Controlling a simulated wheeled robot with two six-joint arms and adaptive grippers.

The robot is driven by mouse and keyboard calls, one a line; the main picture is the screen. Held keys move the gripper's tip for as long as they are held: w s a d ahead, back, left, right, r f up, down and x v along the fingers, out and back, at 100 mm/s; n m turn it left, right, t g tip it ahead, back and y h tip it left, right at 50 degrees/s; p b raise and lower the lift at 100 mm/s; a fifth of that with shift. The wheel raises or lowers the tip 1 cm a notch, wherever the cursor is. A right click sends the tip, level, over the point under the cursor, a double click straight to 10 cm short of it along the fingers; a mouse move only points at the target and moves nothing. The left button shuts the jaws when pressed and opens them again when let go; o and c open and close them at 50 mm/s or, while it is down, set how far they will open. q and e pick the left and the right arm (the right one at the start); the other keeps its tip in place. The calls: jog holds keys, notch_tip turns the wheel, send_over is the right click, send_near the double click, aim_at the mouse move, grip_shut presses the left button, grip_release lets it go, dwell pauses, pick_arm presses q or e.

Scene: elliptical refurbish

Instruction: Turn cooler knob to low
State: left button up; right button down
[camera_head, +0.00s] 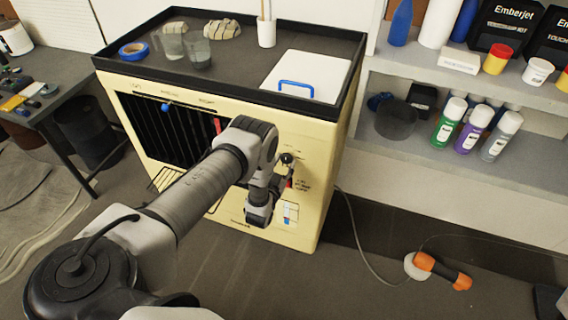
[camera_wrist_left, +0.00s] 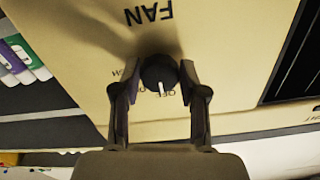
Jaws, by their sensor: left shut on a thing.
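The cooler (camera_head: 314,140) is a cream cabinet with a black slatted grille, standing ahead of me in the head view. In the left wrist view, its round black knob (camera_wrist_left: 159,74) carries a white pointer line. The pointer aims down in that view, at partly hidden lettering that seems to read OFF. The word FAN shows upside down above the knob. My left gripper (camera_wrist_left: 158,82) has one finger on each side of the knob and is shut on it. In the head view my left gripper (camera_head: 283,172) is at the cooler's right front, and my arm hides part of the panel.
The cooler's tray top holds blue tape (camera_head: 134,50), glass cups (camera_head: 197,49) and a white panel with a blue handle (camera_head: 308,75). Shelves with spray cans (camera_head: 449,120) stand at right. An orange-and-black tool (camera_head: 442,270) and a cable lie on the floor.

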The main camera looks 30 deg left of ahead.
pick_arm(q)
jog(key=shift+m, duration=0.3)
jog(key=m+b, duration=0.1)
jog(key=m, duration=0.2)
jog(key=shift+m, duration=0.3)
jog(key=shift+a+r+m+b, duration=0.15)
jog(key=shift+m+b, duration=0.5)
jog(key=shift+m, duration=1.55)
jog(key=o, duration=1.1)
jog(key=shift+o, duration=0.2)
